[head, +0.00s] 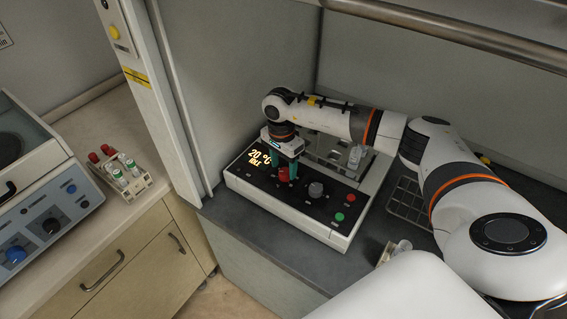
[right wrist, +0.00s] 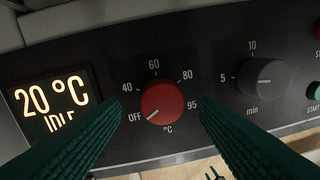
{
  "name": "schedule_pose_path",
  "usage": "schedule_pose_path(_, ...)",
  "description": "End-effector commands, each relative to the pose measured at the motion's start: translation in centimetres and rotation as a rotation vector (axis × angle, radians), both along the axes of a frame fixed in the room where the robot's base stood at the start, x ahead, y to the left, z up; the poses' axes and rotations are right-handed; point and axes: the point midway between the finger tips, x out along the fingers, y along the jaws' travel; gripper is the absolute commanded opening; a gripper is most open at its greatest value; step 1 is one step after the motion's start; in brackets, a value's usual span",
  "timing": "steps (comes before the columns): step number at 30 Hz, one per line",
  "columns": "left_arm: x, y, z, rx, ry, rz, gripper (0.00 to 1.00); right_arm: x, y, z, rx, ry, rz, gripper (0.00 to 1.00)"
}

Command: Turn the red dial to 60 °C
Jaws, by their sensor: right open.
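The red dial (right wrist: 162,103) is on the dark front panel of the white device (head: 290,225), and it also shows in the head view (head: 283,175). Its white mark points down-left, at OFF. The printed scale around it reads OFF, 40, 60, 80 and 95 °C. The display (right wrist: 52,103) reads 20 °C and IDLE. My right gripper (right wrist: 160,125) is open, with one green finger to each side of the red dial. The fingers appear apart from the dial. My left gripper is not in view.
A grey minute dial (right wrist: 264,80) sits right of the red dial, with red (head: 351,197) and green (head: 339,217) buttons beyond it. A wire rack (head: 408,203) stands right of the device. A tube rack (head: 122,178) is on the left counter.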

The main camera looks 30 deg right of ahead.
Motion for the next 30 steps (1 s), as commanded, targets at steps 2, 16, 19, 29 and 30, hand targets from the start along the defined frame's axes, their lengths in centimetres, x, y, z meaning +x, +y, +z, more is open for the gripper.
schedule_pose_path(2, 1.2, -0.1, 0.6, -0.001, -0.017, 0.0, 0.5, -0.1, 0.1, -0.8, 0.002, 0.002, 0.0, 0.55)
schedule_pose_path(16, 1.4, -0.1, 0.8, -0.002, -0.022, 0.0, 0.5, -0.1, 0.0, -1.8, 0.001, -0.001, 0.001, 0.47)
schedule_pose_path(19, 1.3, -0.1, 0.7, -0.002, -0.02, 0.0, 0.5, -0.1, 0.0, -1.8, 0.001, -0.001, 0.001, 0.31)
schedule_pose_path(29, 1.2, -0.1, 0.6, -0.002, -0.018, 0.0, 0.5, -0.1, 0.0, -1.8, 0.001, -0.001, -0.013, 0.11)
schedule_pose_path(30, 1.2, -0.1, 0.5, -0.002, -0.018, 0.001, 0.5, -0.1, 0.0, -1.8, 0.001, -0.002, -0.021, 0.11)
